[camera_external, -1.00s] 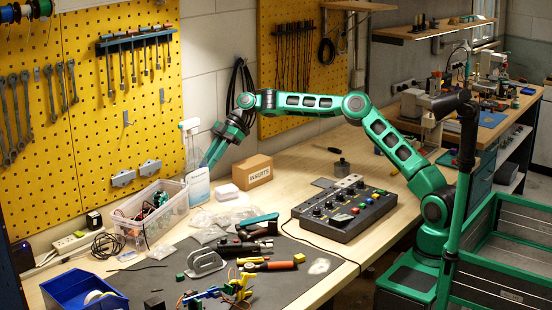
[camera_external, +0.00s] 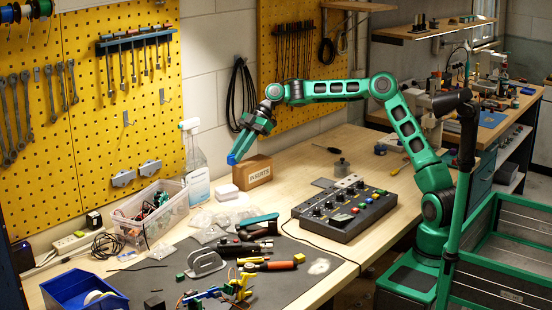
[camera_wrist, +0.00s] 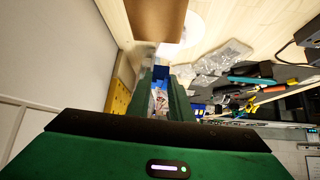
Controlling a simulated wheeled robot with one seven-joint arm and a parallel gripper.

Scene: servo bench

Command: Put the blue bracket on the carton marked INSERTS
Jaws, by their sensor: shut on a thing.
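The blue bracket (camera_external: 237,153) is held in my gripper (camera_external: 248,137) and hangs tilted beneath it. In the wrist view the bracket (camera_wrist: 163,71) shows between the two green fingers of my gripper (camera_wrist: 162,88). The brown carton marked INSERTS (camera_external: 251,175) stands on the bench against the wall, its label facing front. In the external view the bracket's lower end is over or just behind the carton's left part; I cannot tell the exact gap. In the wrist view the carton (camera_wrist: 158,18) lies past the bracket, at the top.
A clear bin (camera_external: 155,222) of parts is further left. A control panel (camera_external: 345,214) is at the right. Plastic bags (camera_external: 208,234) and tools lie in front.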

